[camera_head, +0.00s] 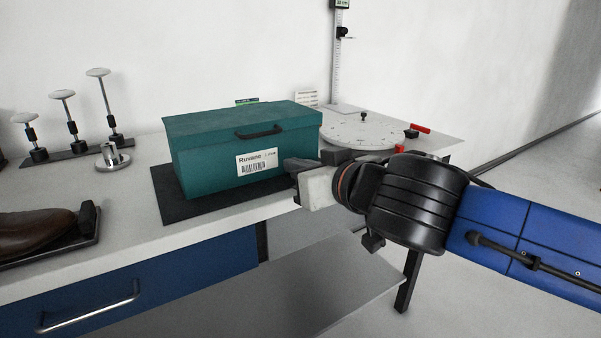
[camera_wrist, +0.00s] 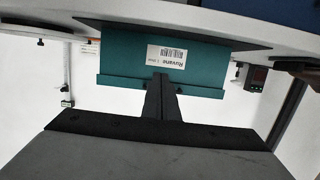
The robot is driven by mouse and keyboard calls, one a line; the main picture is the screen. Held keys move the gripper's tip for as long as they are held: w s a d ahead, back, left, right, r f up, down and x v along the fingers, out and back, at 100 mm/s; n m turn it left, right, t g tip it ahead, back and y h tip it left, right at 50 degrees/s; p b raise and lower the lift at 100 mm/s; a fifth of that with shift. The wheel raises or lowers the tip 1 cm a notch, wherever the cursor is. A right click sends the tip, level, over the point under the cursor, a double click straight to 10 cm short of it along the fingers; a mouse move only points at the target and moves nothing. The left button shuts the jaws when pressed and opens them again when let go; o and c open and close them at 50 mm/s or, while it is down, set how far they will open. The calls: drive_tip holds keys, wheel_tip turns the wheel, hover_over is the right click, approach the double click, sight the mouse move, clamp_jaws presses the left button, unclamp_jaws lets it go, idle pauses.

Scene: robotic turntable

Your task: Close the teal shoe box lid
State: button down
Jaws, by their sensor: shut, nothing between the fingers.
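The teal shoe box (camera_head: 215,167) stands on a dark mat (camera_head: 170,203) on the worktop, its white label facing front. Its teal lid (camera_head: 235,121) lies over the top, with a dark handle on its front edge. The lid looks down on the box; I cannot tell if a small gap remains. The wrist view is upside down and shows the box front (camera_wrist: 122,50) and the lid's front edge (camera_wrist: 120,80). My gripper (camera_head: 293,166) is shut and empty, in front of the box's right end. Its fingertips (camera_wrist: 160,82) overlap the lid edge in the wrist view; contact is unclear.
A round white turntable (camera_head: 360,131) with red parts is right of the box, before a vertical scale (camera_head: 337,60). Several stands (camera_head: 67,120) and a brown shoe (camera_head: 35,232) are at left. A blue drawer (camera_head: 140,285) is under the worktop.

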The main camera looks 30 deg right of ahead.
drive_tip(key=shift+s+f, duration=0.25)
drive_tip(key=shift+f, duration=0.05)
drive_tip(key=shift+s+f, duration=0.2)
idle(0.3)
drive_tip(key=s+f+g, duration=0.2)
drive_tip(key=f+g, duration=0.3)
drive_tip(key=f, duration=0.6)
drive_tip(key=s+d+f+g, duration=0.1)
drive_tip(key=f+g, duration=0.4)
drive_tip(key=f, duration=0.6)
drive_tip(key=shift+s+d+f+g, duration=0.2)
drive_tip(key=shift+s+f+g, duration=0.1)
drive_tip(key=shift+s, duration=0.35)
